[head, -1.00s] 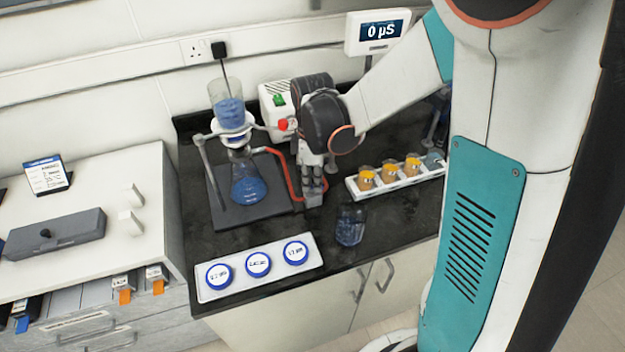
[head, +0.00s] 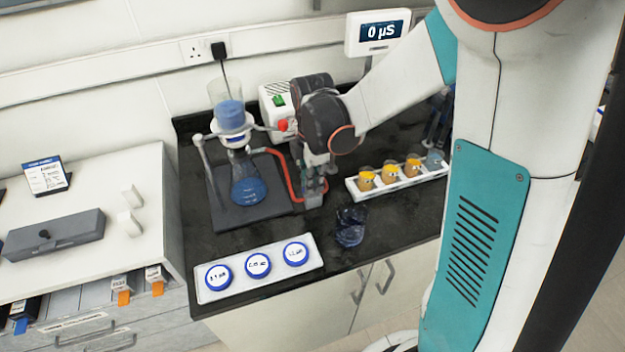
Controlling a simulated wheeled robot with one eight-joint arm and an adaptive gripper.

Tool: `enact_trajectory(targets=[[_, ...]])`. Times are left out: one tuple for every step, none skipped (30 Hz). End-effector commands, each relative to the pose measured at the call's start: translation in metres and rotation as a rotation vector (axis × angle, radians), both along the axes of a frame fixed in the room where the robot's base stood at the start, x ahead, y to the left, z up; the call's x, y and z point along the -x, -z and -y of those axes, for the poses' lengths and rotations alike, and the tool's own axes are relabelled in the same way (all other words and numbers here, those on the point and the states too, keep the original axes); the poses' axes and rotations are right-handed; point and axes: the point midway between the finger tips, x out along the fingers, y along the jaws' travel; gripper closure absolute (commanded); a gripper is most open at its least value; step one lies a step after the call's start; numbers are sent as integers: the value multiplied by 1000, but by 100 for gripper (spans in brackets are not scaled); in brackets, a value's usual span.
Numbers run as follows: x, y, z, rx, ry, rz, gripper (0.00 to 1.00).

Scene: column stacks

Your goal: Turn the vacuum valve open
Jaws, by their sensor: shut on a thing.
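The vacuum valve (head: 314,201) is a small grey block on the dark bench, where the red hose (head: 284,160) ends. My gripper (head: 314,186) points down at it and is shut on its top part. The fingers and wrist hide the handle, so its angle cannot be read. The filter flask (head: 247,188) with blue liquid stands to the left, under a funnel (head: 229,112) that also holds blue liquid. The red hose runs from the flask towards the valve.
A white pump box (head: 272,103) with a green switch stands behind my wrist.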

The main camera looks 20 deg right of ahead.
Motion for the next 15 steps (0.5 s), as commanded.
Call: enact_trajectory(targets=[[-1, 0, 0, 0, -2, 1, 100], [-1, 0, 0, 0, -2, 1, 100], [-1, 0, 0, 0, -1, 1, 100], [-1, 0, 0, 0, -1, 1, 100], [-1, 0, 0, 0, -1, 1, 100], [-1, 0, 0, 0, -1, 1, 100], [-1, 0, 0, 0, -1, 1, 100], [-1, 0, 0, 0, -1, 1, 88], [-1, 0, 0, 0, -1, 1, 79], [-1, 0, 0, 0, -1, 1, 72], [-1, 0, 0, 0, -1, 1, 70], [-1, 0, 0, 0, -1, 1, 70], [-1, 0, 0, 0, 0, 1, 70], [-1, 0, 0, 0, 0, 1, 70], [0, 0, 0, 0, 0, 1, 70]])
